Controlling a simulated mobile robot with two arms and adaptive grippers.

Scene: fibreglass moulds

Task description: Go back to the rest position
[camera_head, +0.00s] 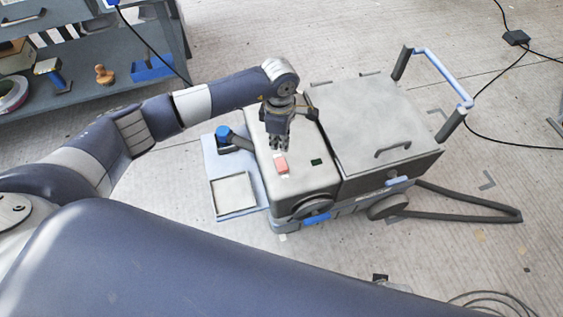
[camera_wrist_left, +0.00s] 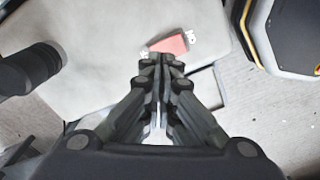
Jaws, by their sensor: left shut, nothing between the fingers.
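My left gripper (camera_head: 279,146) is shut and empty. In the head view it points down over the light grey machine housing (camera_head: 315,183), just behind a red switch (camera_head: 282,164). In the left wrist view its closed fingertips (camera_wrist_left: 161,62) show close to the red switch (camera_wrist_left: 170,44). I cannot tell whether the fingers touch the switch or the housing. My left arm reaches in from the left, bent at the elbow. My right gripper is not in either view.
The machine has a grey lidded box (camera_head: 375,125), a blue push handle (camera_head: 440,72) and a dark tow bar (camera_head: 460,205). A blue-topped part (camera_head: 222,133) and a pale tray (camera_head: 234,194) sit at its left. A shelf (camera_head: 110,93) stands upper left. Black cables cross the floor.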

